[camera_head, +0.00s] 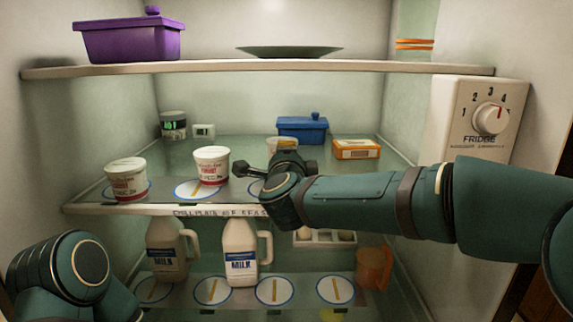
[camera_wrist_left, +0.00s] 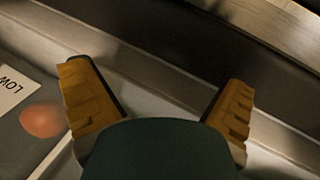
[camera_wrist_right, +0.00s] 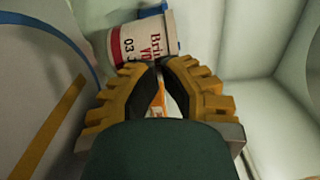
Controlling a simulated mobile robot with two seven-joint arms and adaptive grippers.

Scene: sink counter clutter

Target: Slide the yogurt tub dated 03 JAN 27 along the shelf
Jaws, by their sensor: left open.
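A white yogurt tub with red print (camera_head: 211,167) stands upright on a blue-ringed spot of the middle shelf. My left gripper (camera_wrist_left: 158,92) is open and empty.
The middle shelf's front edge (camera_head: 150,210) bears a label strip. Milk jugs (camera_head: 240,252) stand below; the upper shelf (camera_head: 260,66) is overhead.

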